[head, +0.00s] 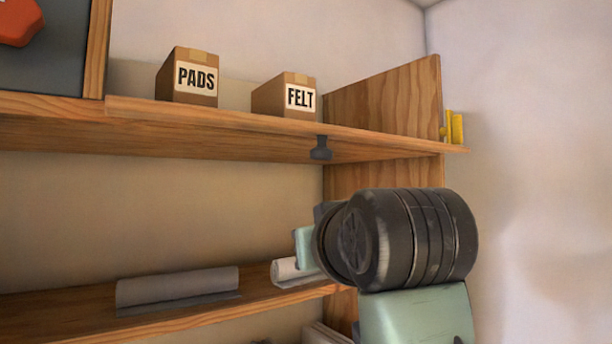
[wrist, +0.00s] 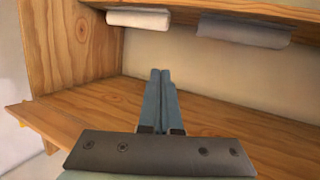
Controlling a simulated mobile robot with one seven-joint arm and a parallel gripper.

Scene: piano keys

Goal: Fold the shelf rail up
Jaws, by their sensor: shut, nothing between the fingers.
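The shelf rail (head: 240,125) is a long wooden board along the front edge of the upper shelf. It is not standing upright; it lies outward, and its right end sticks out past the side panel. A small dark fitting (head: 320,149) hangs under it. In the wrist view the picture is upside down and the rail's end (wrist: 32,118) shows at left. My gripper (wrist: 160,72) is shut and empty, its fingers together against the view of the shelf underside. In the head view my dark wrist joint hides most of the gripper, below the rail.
Boxes marked PADS (head: 188,77) and FELT (head: 284,96) stand on the upper shelf. A yellow piece (head: 456,128) sits at the side panel (head: 385,100). A grey roll (head: 178,287) and white roll (head: 288,272) lie on the lower shelf. The wall is close at right.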

